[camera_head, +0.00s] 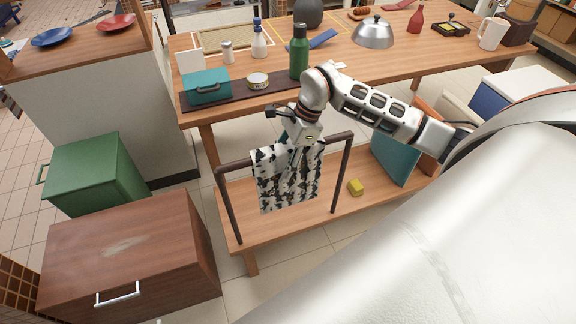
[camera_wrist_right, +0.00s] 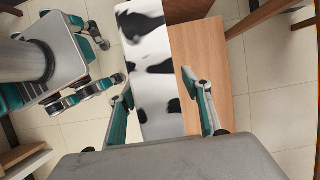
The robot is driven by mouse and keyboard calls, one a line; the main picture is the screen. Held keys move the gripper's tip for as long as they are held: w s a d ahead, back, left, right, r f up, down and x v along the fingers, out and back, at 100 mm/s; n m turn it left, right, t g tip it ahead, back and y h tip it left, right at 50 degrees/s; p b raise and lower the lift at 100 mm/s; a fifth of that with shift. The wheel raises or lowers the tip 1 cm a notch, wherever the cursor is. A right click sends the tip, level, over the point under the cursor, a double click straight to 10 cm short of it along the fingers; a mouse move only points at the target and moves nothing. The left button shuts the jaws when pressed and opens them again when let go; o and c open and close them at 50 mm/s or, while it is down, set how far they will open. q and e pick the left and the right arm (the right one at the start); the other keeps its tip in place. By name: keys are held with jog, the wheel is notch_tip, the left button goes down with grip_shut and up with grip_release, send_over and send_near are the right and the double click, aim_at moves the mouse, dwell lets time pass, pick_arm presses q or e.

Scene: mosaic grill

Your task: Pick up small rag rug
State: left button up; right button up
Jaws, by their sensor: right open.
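The small rag rug (camera_head: 287,180) is white with black patches. In the right wrist view the rug (camera_wrist_right: 150,62) runs as a strip up from between the two spread fingers of the right gripper (camera_wrist_right: 166,95). The fingers are open, with gaps beside the rug, and I cannot tell if either touches it. My left gripper does not show clearly in either view.
The wooden table (camera_head: 385,62) stands above and behind the rack, with a green bottle (camera_head: 299,52) and a teal box (camera_head: 207,86) near its front edge. A brown cabinet (camera_head: 125,250) stands left.

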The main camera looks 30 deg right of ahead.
jog(key=shift+f, duration=0.2)
dwell(0.3)
grip_shut()
jog(key=shift+r, duration=0.15)
